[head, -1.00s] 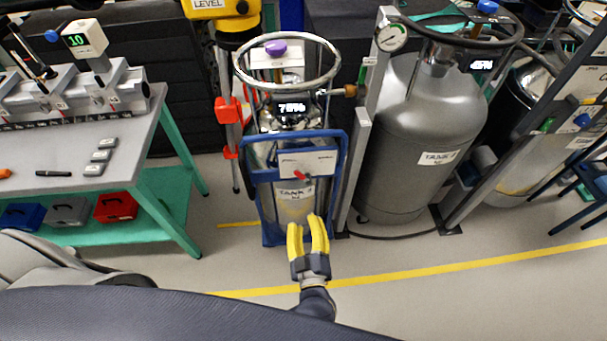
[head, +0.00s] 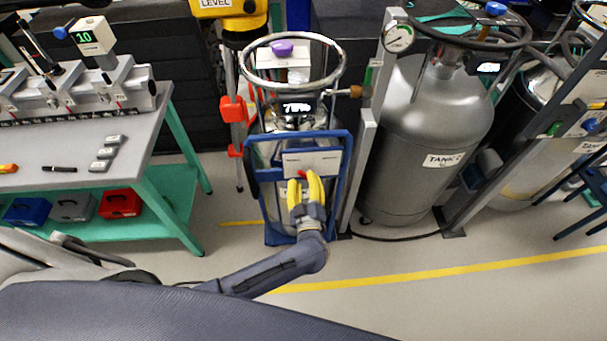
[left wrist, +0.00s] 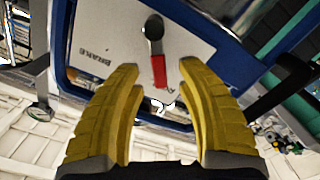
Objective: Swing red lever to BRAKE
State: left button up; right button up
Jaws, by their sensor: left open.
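The red lever (left wrist: 158,70) hangs from a dark round pivot on a white plate (left wrist: 110,50) in the left wrist view. The word BRAKE shows on the plate's left part; the label to the right is mostly hidden. In the head view a small part of the red lever (head: 302,174) shows just above my fingertips. My left gripper (head: 306,182) has yellow fingers and is open in front of the plate on the blue tank cart (head: 342,170). In the left wrist view, its fingertips (left wrist: 158,72) stand either side of the lever's red end; contact cannot be told. My right gripper is not in view.
The cart holds a tank with a round metal ring (head: 338,72) on top. A large grey tank (head: 420,130) stands to the right behind a metal post. A grey-topped table (head: 130,140) stands left. Open floor lies in front.

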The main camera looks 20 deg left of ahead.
pick_arm(q)
jog(key=shift+x, duration=1.35)
jog(key=shift+c, duration=0.4)
grip_shut()
